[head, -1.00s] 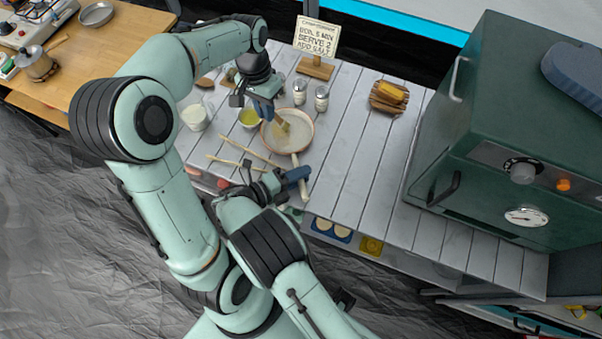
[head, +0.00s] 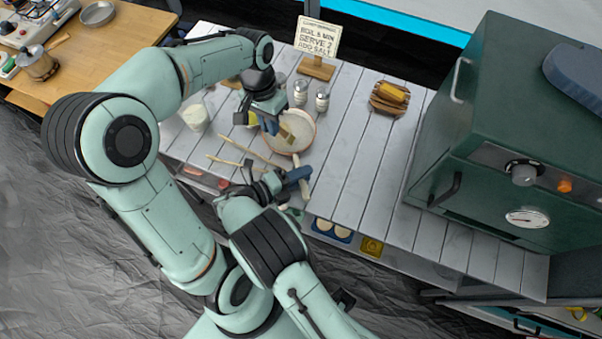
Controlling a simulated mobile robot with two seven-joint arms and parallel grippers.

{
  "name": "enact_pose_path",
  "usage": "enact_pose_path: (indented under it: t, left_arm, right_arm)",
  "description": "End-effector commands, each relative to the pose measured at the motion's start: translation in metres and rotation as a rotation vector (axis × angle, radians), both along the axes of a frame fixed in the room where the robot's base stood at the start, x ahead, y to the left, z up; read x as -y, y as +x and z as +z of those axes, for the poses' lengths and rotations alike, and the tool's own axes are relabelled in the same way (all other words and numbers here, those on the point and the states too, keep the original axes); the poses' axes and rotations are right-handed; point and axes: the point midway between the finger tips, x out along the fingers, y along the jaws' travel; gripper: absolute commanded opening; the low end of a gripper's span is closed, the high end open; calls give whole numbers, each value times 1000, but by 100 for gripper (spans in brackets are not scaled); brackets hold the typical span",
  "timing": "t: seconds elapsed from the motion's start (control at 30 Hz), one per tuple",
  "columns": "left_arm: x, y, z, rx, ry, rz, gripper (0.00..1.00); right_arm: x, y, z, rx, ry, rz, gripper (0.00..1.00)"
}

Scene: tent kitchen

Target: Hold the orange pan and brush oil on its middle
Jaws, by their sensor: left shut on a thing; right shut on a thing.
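The orange pan (head: 304,146), with a pale inside and a light handle, sits on the grey slatted table. My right gripper (head: 297,177) is shut on the pan's handle at the near side. My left gripper (head: 271,124) is shut on a brush (head: 288,137) with tan bristles. The brush points down over the inside of the pan, near its middle; I cannot tell whether the bristles touch it. The oil bowl is mostly hidden behind my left gripper, with only a bit of yellow showing.
Two shakers (head: 311,97) and a sign on a wooden stand (head: 316,67) are behind the pan. A white mug (head: 196,117) is at the left, and thin sticks (head: 228,161) lie near the pan.

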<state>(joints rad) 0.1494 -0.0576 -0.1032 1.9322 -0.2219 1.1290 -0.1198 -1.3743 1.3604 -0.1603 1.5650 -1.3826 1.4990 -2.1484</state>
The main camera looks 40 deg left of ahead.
Motion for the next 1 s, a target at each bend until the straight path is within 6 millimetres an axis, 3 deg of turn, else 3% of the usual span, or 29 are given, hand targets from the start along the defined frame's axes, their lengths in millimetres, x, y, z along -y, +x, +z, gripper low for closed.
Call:
enact_pose_path:
  t: [0.43,1.0]
  left_arm:
    - [12,7,-2,0,0,0,0]
    - [-7,22,-2,-1,0,1,0]
  right_arm:
    - [0,0,1,4,2,-1,0]
    - [0,0,1,3,3,-1,0]
